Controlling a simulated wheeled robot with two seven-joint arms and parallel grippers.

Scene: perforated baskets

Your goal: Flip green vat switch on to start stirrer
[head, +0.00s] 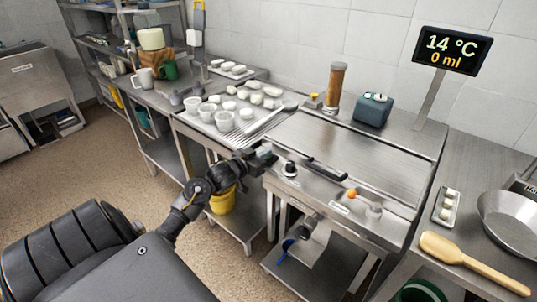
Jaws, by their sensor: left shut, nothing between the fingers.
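The steel vat (345,143) has a flat closed top and stands in the middle of the bench. On its front ledge are a black knob (290,169), a dark bar handle (326,168) and a lever with an orange ball (351,194). I cannot make out a clearly green switch; part of the ledge's left end is hidden behind my gripper. My left gripper (265,154) is shut and empty, at the vat's front left corner, just left of the black knob. I cannot tell whether it touches anything. My right gripper is out of view.
White perforated baskets (225,121) crowd the draining table to the left. A teal box (373,110) and a brown cylinder (336,88) stand behind the vat. A display (453,50) reads 14 °C and 0 ml. A wooden paddle (470,262) and a pan (512,222) lie right.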

